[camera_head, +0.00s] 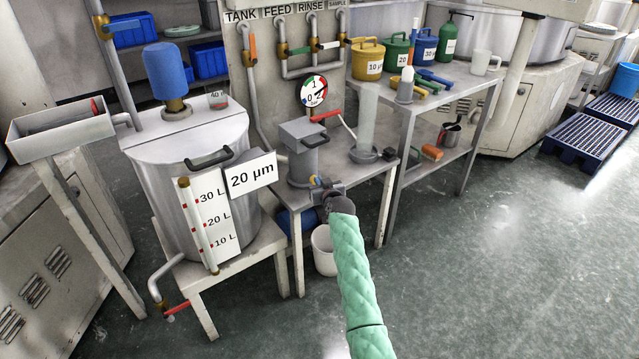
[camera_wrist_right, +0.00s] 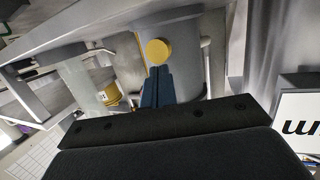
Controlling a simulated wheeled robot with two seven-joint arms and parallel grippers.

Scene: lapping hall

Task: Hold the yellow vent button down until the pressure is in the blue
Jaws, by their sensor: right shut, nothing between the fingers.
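The yellow vent button (camera_wrist_right: 158,51) is a round disc on the front of a grey cylindrical housing (camera_wrist_right: 186,62) in the right wrist view. In the head view the grey pump-like unit (camera_head: 302,150) stands on a small table, and my right gripper (camera_head: 318,184) is low at its front. My right gripper is shut and empty; its dark fingertips (camera_wrist_right: 158,72) end at the button's lower edge in the wrist view. I cannot tell whether they touch it. The round pressure gauge (camera_head: 313,91) has coloured sectors above the unit; its needle is too small to read. My left gripper is not in view.
A steel tank (camera_head: 180,150) with a "20 µm" sign (camera_head: 252,175) stands left of the unit. A red-handled lever (camera_head: 327,116) and a clear cylinder (camera_head: 367,118) are close by on the right. A white bucket (camera_head: 323,250) is below.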

